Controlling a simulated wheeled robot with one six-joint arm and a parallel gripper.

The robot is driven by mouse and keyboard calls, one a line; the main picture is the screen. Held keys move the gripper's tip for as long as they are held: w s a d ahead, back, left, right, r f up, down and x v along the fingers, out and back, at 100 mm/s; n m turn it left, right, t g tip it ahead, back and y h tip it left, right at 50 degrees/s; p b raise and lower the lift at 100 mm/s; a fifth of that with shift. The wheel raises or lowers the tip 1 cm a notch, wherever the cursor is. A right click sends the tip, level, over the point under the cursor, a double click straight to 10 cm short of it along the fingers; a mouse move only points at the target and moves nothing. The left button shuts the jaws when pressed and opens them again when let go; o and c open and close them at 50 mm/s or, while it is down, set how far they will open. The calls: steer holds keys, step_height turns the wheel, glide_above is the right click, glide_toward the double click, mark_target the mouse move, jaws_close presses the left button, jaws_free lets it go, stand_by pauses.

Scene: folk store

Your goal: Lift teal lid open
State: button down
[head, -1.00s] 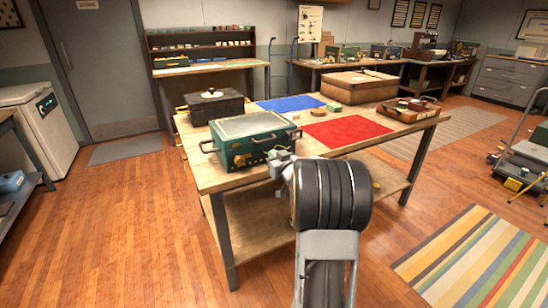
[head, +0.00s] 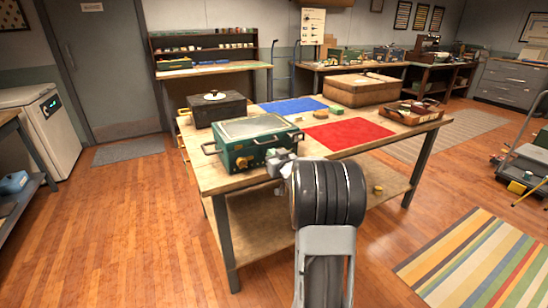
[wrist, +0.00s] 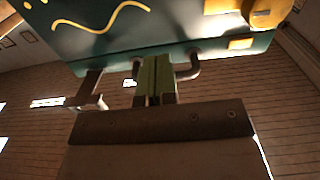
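The teal box (head: 232,160) stands at the near left part of the wooden worktable. Its teal-rimmed lid (head: 250,128) with a grey top panel lies flat and looks closed. Dark handles stick out at its left and right ends, and yellow fittings mark its front. My gripper (head: 281,164) is close to the front right corner of the box; contact cannot be told. In the wrist view the teal box (wrist: 165,32) fills the top, with yellow marks and a bent dark handle (wrist: 190,68). A green piece and dark metal parts sit just below it.
A black case (head: 216,108) stands behind the teal box. The worktable also holds a blue mat (head: 293,105), a red mat (head: 348,133), a brown case (head: 362,88) and a tray (head: 412,116) of small items. Wooden floor is open to the left.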

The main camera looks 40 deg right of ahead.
mark_target(268, 142)
steer(key=shift+w+d, duration=0.2)
steer(key=shift+w, duration=1)
steer(key=shift+w+d, duration=0.15)
steer(key=shift+w, duration=1.05)
steer(key=shift+s, duration=0.4)
steer(key=shift+r, duration=0.15)
steer(key=shift+r+p, duration=1.1)
steer(key=shift+r, duration=0.2)
steer(key=shift+w+r+p, duration=0.1)
steer(key=shift+r+p, duration=0.95)
steer(key=shift+r, duration=0.25)
